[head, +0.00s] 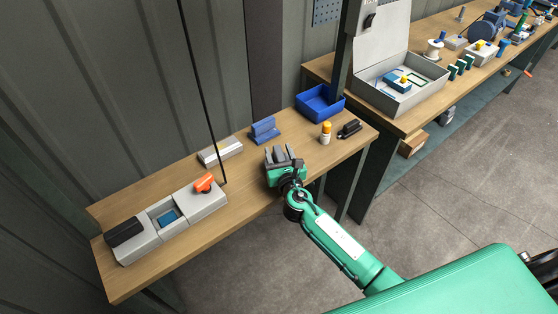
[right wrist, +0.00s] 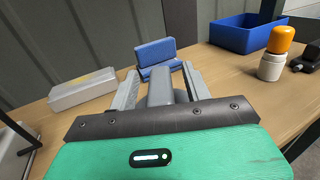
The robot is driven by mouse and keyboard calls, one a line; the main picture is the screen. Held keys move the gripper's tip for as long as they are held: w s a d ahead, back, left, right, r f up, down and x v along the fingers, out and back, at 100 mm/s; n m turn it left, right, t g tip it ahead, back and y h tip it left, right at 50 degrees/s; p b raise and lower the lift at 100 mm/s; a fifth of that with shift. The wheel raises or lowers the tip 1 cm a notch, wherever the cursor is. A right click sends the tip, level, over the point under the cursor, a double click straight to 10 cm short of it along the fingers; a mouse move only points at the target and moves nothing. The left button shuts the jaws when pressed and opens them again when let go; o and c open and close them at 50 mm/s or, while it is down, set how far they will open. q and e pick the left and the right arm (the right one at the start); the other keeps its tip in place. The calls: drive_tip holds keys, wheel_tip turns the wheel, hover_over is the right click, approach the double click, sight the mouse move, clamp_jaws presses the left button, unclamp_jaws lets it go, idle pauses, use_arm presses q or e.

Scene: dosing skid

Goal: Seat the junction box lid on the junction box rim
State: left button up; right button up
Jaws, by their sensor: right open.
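A pale grey unit (head: 172,222) with a square recess and a blue part inside stands at the left of the near bench; it looks like the junction box. A flat pale grey block (head: 220,151) lies behind it and may be the lid; I cannot tell for sure. The block also shows at the left of the right wrist view (right wrist: 83,89). My right gripper (head: 283,156) is open above the bench, right of the block and apart from it. A grey piece shows between its fingers (right wrist: 160,88); I cannot tell what it is. My left gripper is not in view.
A blue holder (head: 264,131) stands just beyond my right gripper. A blue bin (head: 320,103), an orange-capped bottle (head: 325,134) and a black item (head: 349,129) are to the right. An orange handle (head: 204,182) and a thin dark rod rise near the unit.

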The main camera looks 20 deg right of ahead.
clamp_jaws()
drive_tip(key=shift+r, duration=0.1)
